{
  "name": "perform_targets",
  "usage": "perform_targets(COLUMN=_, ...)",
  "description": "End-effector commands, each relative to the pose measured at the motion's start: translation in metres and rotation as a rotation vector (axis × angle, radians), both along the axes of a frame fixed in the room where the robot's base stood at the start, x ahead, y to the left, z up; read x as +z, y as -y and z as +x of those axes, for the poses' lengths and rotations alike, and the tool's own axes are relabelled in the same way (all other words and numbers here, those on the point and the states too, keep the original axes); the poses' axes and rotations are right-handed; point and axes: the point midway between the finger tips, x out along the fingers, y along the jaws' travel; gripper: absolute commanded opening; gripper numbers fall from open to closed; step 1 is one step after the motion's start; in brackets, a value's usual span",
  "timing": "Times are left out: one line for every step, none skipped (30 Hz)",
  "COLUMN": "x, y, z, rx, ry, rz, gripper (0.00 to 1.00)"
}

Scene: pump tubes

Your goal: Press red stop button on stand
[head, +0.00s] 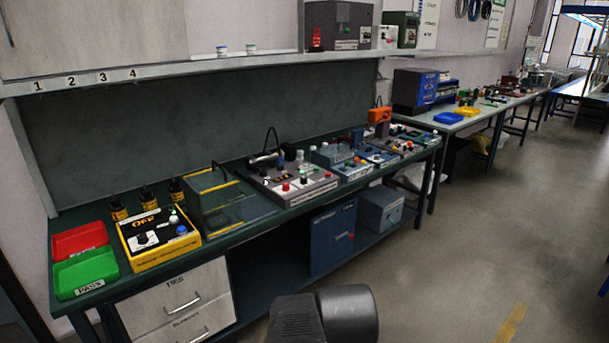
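A grey sloped test stand (319,190) sits on the green workbench (222,245), near its middle. A small red button (286,187) is on the left of its front face. A green button (304,178) and a small red spot to the right are on the same panel. Several other boxes also carry small coloured buttons, and their labels are too small to read. At the bottom edge a dark rounded part of my arm shows. My gripper is not seen, so its opening cannot be judged.
Red (80,240) and green (86,272) trays and a yellow control box (158,240) stand at the bench's left end. A clear-sided box (213,199) stands between the yellow box and the grey stand. White drawers (178,300) hang below. The floor (480,240) at right is clear.

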Motion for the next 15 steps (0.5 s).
perform_targets(x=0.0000, y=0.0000, z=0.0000, rx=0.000, ry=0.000, rz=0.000, gripper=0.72)
perform_targets(x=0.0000, y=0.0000, z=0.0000, rx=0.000, ry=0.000, rz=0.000, gripper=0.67)
perform_targets(x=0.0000, y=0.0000, z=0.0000, rx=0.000, ry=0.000, rz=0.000, gripper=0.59)
perform_targets(x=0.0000, y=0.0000, z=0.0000, rx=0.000, ry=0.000, rz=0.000, gripper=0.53)
perform_targets(x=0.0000, y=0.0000, z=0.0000, rx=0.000, ry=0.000, rz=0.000, gripper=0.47)
perform_targets(x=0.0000, y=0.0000, z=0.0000, rx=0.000, ry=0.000, rz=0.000, gripper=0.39)
perform_targets(x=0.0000, y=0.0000, z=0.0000, rx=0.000, ry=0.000, rz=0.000, gripper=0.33)
perform_targets(x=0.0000, y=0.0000, z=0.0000, rx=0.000, ry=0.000, rz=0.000, gripper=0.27)
perform_targets(x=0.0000, y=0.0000, z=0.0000, rx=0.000, ry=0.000, rz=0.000, gripper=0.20)
perform_targets(x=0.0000, y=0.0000, z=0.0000, rx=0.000, ry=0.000, rz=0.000, gripper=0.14)
perform_targets(x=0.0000, y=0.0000, z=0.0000, rx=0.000, ry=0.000, rz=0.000, gripper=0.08)
perform_targets(x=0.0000, y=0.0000, z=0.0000, rx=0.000, ry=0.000, rz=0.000, gripper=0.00)
perform_targets(x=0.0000, y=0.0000, z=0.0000, rx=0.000, ry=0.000, rz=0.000, gripper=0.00)
perform_targets(x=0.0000, y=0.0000, z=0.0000, rx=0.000, ry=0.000, rz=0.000, gripper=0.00)
perform_targets(x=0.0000, y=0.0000, z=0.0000, rx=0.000, ry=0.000, rz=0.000, gripper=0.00)
